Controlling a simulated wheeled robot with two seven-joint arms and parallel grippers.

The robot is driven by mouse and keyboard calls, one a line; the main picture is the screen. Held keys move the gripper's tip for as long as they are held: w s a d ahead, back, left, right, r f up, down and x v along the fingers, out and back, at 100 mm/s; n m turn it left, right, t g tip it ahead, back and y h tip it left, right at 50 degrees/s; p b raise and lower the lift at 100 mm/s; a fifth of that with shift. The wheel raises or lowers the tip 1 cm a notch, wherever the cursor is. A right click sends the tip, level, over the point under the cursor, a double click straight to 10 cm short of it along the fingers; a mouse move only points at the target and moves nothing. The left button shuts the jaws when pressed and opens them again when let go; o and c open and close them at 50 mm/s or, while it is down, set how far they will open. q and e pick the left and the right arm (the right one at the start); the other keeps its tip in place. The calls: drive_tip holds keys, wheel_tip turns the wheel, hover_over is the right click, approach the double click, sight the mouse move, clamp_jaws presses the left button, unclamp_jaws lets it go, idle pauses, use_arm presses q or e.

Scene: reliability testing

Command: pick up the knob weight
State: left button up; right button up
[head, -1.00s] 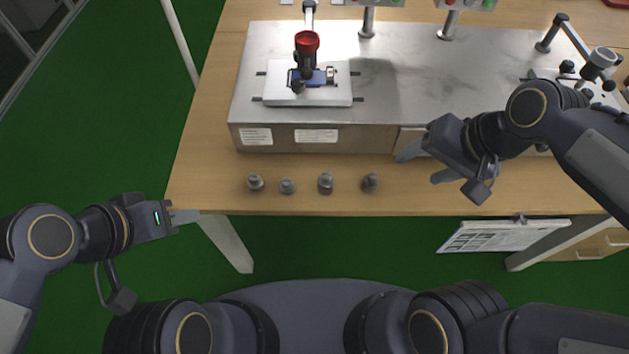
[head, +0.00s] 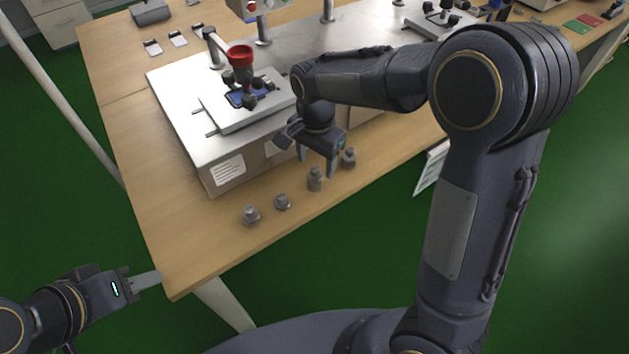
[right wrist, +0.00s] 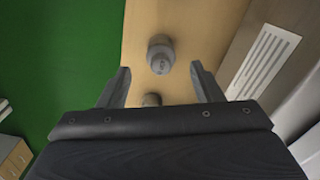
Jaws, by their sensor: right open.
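Several grey knob weights stand upright in a row along the table's near edge: the far-left one (head: 251,215), a smaller one (head: 282,202), a taller one (head: 316,178) and the far-right one (head: 349,157). My right gripper (head: 317,162) is open and empty, pointing down above the two right-hand weights. In the right wrist view, one weight (right wrist: 160,55) shows between the spread fingertips. A second weight (right wrist: 152,99) is mostly hidden by the gripper body. My left gripper (head: 146,280) is off the table's left corner, away from the weights; its finger gap is not clear.
A metal test station (head: 190,150) stands close behind the weights, its labelled front wall near my right gripper. A red-topped device (head: 240,55) stands over its white plate (head: 215,108). The wooden table (head: 180,240) is bare left of the weights.

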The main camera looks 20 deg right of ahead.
sight(315, 168)
wheel_tip(315, 168, down, 5)
drive_tip(key=shift+a, duration=0.15)
clamp_jaws()
idle(0.4)
